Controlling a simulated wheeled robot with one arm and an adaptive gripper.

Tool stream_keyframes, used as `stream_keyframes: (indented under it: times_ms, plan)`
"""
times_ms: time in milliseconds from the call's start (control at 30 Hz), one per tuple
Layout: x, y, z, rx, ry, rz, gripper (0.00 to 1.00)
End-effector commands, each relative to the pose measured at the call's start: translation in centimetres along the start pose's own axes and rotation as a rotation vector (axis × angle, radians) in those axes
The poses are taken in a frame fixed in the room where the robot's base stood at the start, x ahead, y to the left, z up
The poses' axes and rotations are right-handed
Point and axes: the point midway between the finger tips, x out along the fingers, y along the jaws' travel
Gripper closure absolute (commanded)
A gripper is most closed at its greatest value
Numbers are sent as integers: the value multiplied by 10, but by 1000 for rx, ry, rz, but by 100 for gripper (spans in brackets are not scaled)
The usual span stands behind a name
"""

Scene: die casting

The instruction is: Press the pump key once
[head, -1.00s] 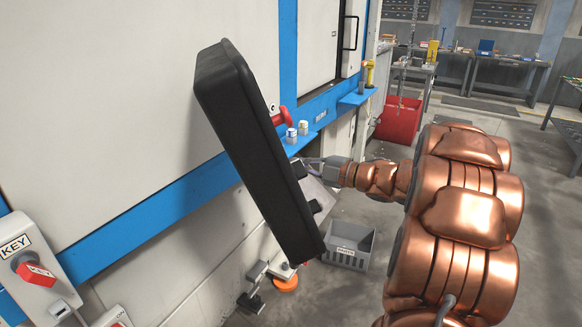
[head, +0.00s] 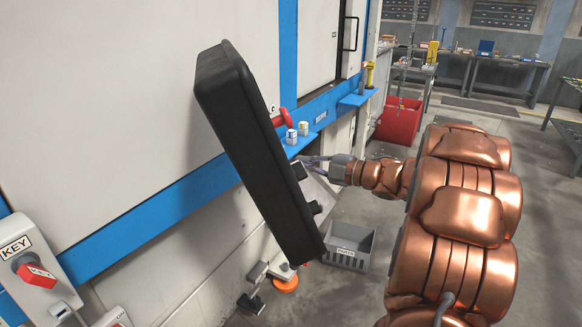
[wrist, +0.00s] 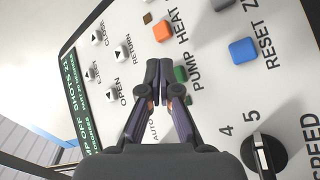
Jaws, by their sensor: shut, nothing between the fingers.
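The green pump key (wrist: 181,74) shows in the wrist view beside the PUMP label, partly hidden by my right finger. My gripper (wrist: 158,68) is shut and empty, with its fingertips in front of the panel face, just left of the key. I cannot tell whether a finger touches the key or panel. In the head view, the control panel (head: 250,150) is seen from its black back and side. My gripper (head: 312,161) is at its far side, with its tips partly hidden.
An orange HEAT key (wrist: 162,31), a blue RESET key (wrist: 243,50) and a black SPEED knob (wrist: 264,152) surround the pump key. The display (wrist: 72,90) includes the word OFF. A grey parts bin (head: 349,247) stands on the floor below.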

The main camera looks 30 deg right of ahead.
Motion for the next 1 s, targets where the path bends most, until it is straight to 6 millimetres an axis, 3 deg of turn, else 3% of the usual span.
stream_keyframes:
  times_ms: [700,1000]
  plan:
    - [-31,22,23,1,-2,0,100]
    - [-35,25,26,1,0,0,100]
